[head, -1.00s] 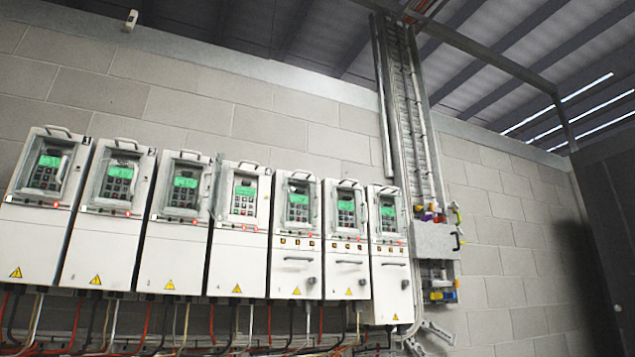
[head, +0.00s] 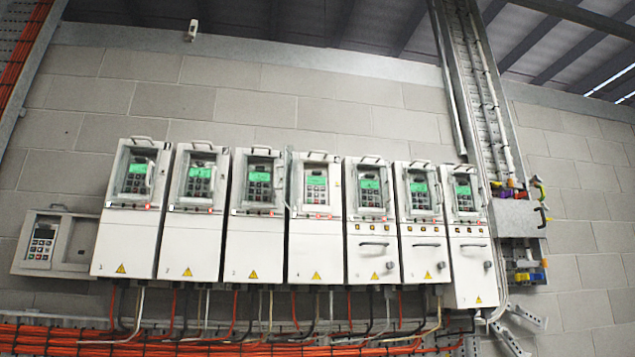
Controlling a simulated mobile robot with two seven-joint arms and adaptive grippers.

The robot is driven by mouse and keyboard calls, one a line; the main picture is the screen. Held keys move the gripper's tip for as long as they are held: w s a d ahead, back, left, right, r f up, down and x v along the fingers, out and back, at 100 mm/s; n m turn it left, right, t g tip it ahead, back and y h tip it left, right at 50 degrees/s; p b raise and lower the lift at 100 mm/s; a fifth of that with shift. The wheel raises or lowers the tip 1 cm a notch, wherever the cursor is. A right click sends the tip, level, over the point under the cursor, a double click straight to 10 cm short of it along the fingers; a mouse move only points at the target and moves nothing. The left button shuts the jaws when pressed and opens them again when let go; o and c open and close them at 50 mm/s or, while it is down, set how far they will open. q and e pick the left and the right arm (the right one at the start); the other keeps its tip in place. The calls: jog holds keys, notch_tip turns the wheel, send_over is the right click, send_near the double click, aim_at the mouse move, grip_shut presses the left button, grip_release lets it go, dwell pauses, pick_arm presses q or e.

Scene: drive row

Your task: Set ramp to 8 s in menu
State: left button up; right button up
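A row of several white drive cabinets hangs on the block wall in the head view. Each has a keypad panel with a lit green display near its top, such as the leftmost drive (head: 125,225), the middle drive (head: 315,245) and the rightmost drive (head: 472,270). The display text is too small to read. The middle drive's keypad (head: 316,190) looks uncovered, with a cover edge standing out at its left. A separate grey box with a keypad (head: 42,245) sits on the wall at far left; its display looks dark. Neither of my grippers is in view.
Orange and black cables (head: 200,335) run below the drives. A vertical cable tray (head: 485,90) and a small shelf with coloured items (head: 515,215) are on the right. A small white device (head: 193,29) is high on the wall.

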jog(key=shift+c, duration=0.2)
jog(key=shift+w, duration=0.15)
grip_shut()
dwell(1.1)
